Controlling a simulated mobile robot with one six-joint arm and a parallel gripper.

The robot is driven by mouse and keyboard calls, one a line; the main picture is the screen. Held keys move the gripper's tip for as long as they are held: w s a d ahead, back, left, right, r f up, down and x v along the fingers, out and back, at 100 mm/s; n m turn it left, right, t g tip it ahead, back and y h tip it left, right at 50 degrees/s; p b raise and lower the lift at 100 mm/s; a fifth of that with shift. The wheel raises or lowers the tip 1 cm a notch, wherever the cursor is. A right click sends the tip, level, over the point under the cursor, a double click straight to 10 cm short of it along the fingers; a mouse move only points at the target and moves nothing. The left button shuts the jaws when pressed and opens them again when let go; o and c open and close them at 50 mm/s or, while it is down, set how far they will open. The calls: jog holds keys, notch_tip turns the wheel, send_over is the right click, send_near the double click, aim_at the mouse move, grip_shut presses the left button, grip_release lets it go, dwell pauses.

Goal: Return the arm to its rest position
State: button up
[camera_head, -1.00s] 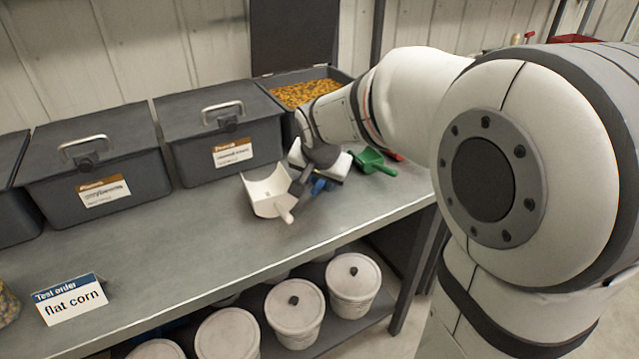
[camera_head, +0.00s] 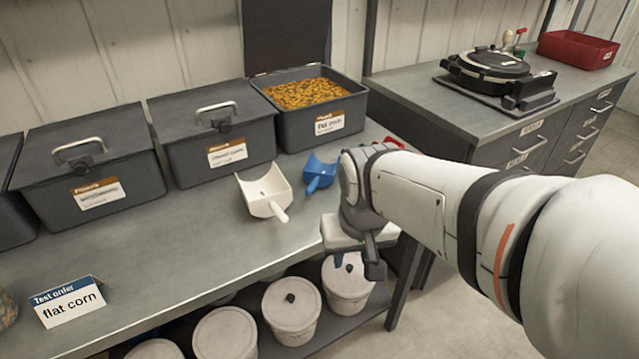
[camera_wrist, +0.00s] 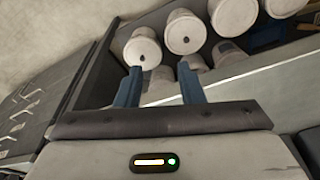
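My arm reaches in from the right in the head view. My gripper (camera_head: 358,258) hangs past the bench's front edge, to the right of the white scoop (camera_head: 264,188) and the blue scoop (camera_head: 319,174), touching neither. In the wrist view, the two blue fingers of my gripper (camera_wrist: 160,82) stand apart with nothing between them. The white scoop lies on the bench in front of the bins.
White lidded buckets (camera_head: 291,310) stand on the shelf below. A drawer cabinet (camera_head: 470,115) with a round device (camera_head: 490,68) is behind right.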

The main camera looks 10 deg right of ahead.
jog(key=shift+s+f+n, duration=0.3)
jog(key=shift+s+f, duration=0.1)
jog(key=shift+s, duration=0.35)
jog(key=shift+r, duration=0.1)
